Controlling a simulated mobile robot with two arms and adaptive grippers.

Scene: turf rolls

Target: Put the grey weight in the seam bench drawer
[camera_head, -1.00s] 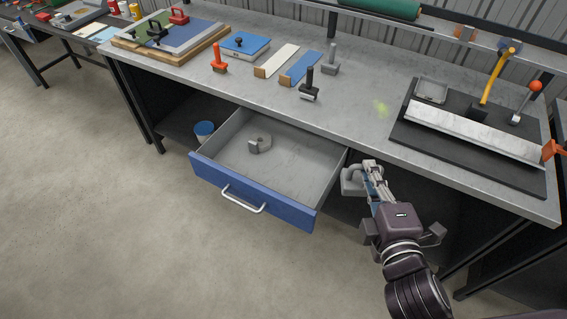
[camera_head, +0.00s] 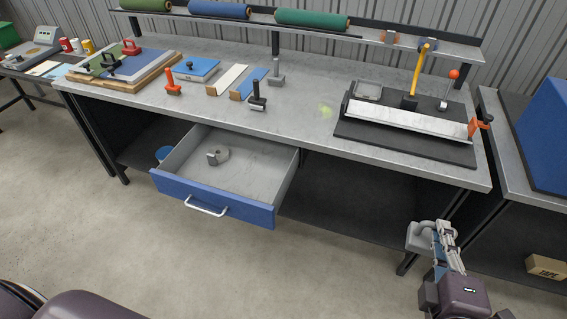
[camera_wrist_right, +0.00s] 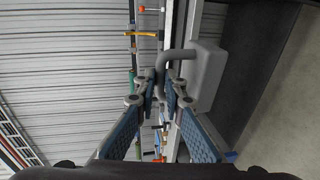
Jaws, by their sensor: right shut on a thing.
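The grey weight (camera_head: 418,239) is a block with a looped handle. My right gripper (camera_head: 444,236) is shut on its handle and holds it in the air before the bench's right end. In the right wrist view the weight (camera_wrist_right: 207,75) sits just right of the gripper (camera_wrist_right: 165,92), with the handle between the fingers. The seam bench drawer (camera_head: 210,197), with a blue front and silver handle, is pulled open, well left of the weight. A small grey rounded item (camera_head: 217,155) lies inside it; the rest of its floor is bare. My left gripper is out of view.
The seam bench (camera_head: 300,115) carries stamps, blocks and a black plate with a metal bar (camera_head: 410,118). A second bench with a blue block (camera_head: 540,130) stands at right, with a cardboard box (camera_head: 547,268) below. The floor before the drawer is clear.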

